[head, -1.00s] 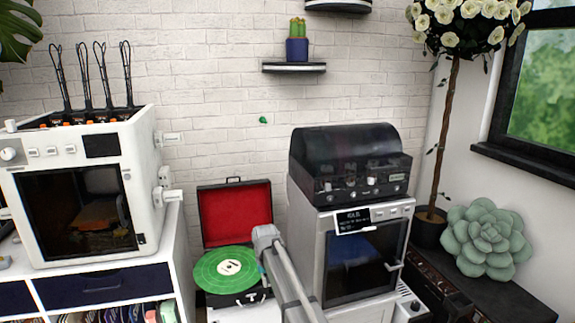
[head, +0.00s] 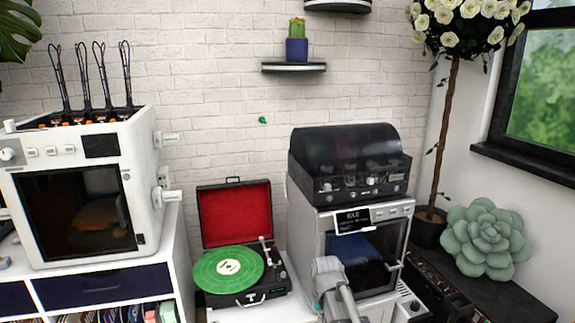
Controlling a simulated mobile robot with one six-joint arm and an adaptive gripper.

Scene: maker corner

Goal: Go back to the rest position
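My arm shows at the bottom centre-right of the head view, in front of the lower part of the grey machine (head: 312,262) with the "IDLE" sign (head: 352,220). My gripper cannot be made out; only grey arm links show, and they run out of the bottom edge. The arm hides part of the machine's lower front.
A record player (head: 236,285) with a green record (head: 215,270) and an open red-lined lid stands left of the arm. A white 3D printer (head: 145,150) stands on a white shelf unit (head: 178,270) at left. A succulent (head: 488,240) and a potted tree (head: 428,232) stand at right.

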